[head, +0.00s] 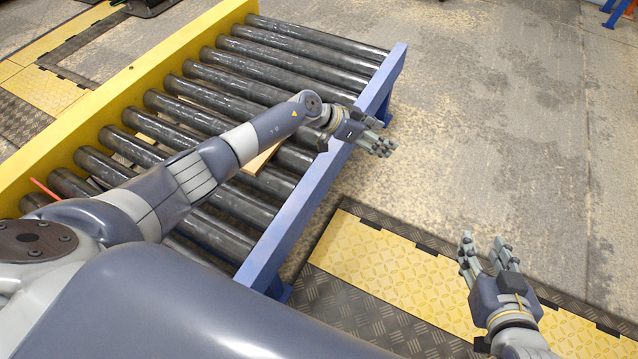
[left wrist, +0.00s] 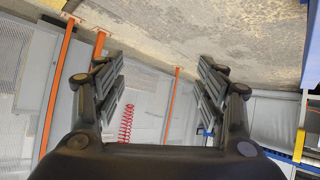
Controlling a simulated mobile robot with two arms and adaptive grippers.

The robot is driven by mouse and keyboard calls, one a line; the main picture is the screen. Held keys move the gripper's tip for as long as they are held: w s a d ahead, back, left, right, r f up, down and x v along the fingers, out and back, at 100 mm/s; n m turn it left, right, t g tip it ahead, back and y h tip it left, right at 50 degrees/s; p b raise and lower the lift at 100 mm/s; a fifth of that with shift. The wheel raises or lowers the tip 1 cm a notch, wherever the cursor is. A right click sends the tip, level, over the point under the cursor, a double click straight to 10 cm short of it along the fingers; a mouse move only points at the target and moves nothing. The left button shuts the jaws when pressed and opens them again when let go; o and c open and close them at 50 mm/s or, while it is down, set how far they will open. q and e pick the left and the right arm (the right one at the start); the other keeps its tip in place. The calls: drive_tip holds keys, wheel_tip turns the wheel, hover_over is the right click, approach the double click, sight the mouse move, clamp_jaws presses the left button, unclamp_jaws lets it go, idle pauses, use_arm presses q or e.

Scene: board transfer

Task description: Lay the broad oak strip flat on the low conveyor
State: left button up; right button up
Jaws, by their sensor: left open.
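The low conveyor has dark steel rollers (head: 270,55), a yellow side rail (head: 150,72) and a blue side rail (head: 318,185). A pale wooden piece, seemingly the oak strip (head: 262,159), lies on the rollers under my left arm, which hides most of it. My left gripper (head: 384,143) is beyond the blue rail, past the strip. The left wrist view shows its fingers (left wrist: 160,95) apart with nothing between them. My right gripper (head: 488,254) is over the floor right of the conveyor, its fingers apart and empty.
A yellow and dark tread mat (head: 375,262) lies on the floor beside the conveyor. A thin red item (head: 45,189) shows at the conveyor's left. Orange posts (left wrist: 170,105) and a red coil (left wrist: 126,123) show in the left wrist view.

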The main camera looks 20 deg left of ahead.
use_arm(q)
drive_tip(key=s+d+r+t+h, duration=0.35)
drive_tip(key=d+r, duration=0.25)
drive_tip(key=d, duration=0.2)
drive_tip(key=s+r+n+t+y, duration=0.2)
drive_tip(key=s+r+n+t, duration=0.15)
drive_tip(key=r+t, duration=0.35)
drive_tip(key=s+a+f+n+g+y, duration=0.1)
drive_tip(key=s+a+y, duration=0.3)
drive_tip(key=s, duration=0.6)
drive_tip(key=s+a+f+n+g+y, duration=0.2)
drive_tip(key=s+a+f+g+y, duration=0.1)
drive_tip(key=s+a, duration=0.5)
drive_tip(key=shift+s+a+y, duration=0.25)
drive_tip(key=shift+s+y, duration=0.4)
drive_tip(key=shift+s, duration=0.55)
drive_tip(key=shift+g, duration=0.25)
